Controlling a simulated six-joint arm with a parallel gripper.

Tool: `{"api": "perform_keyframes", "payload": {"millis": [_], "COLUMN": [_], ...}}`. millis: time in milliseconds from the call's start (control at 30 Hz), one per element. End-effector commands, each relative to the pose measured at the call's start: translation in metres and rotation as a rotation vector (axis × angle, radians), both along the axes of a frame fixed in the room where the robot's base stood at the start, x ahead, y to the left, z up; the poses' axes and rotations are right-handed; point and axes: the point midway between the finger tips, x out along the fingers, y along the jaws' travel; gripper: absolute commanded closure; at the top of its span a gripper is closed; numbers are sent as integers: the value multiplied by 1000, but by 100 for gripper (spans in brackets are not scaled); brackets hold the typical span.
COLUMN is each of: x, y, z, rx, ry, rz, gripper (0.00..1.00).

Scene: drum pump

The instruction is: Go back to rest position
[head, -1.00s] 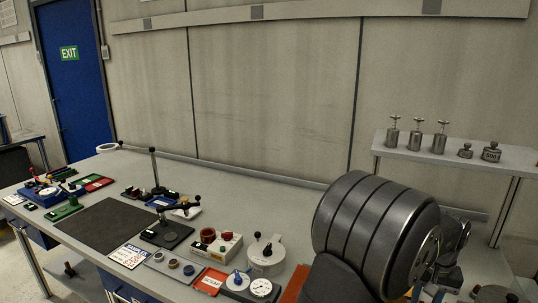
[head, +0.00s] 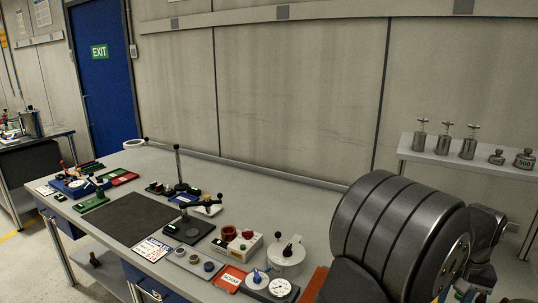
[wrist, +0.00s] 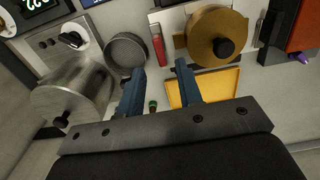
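My gripper (wrist: 160,68) shows in the wrist view with its two blue fingers well apart and nothing visibly held between them. A small green-topped item (wrist: 152,105) shows in the gap, partly hidden by the gripper body; its distance from the fingers is unclear. Ahead of the fingers are a round grey pan (wrist: 126,53), a red stick-like item (wrist: 158,45) and a brass disc with a black knob (wrist: 215,38). A yellow tray (wrist: 215,88) lies partly behind the right finger. The gripper is not visible in the head view, where my large dark arm link fills the lower right.
The long grey bench (head: 280,190) holds a dark mat (head: 128,218), a black stand (head: 190,230) and a white round pot (head: 287,258). A shelf (head: 450,155) with metal weights stands behind my arm. In the wrist view a metal cylinder (wrist: 70,100) is at left.

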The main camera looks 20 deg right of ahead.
Motion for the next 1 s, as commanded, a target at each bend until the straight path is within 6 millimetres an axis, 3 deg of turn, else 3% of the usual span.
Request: {"api": "perform_keyframes", "payload": {"millis": [600,1000], "x": [0,0], "y": [0,1], "z": [126,38], "rx": [-4,6], "ry": [-1,2], "rz": [0,0], "gripper": [67,67]}}
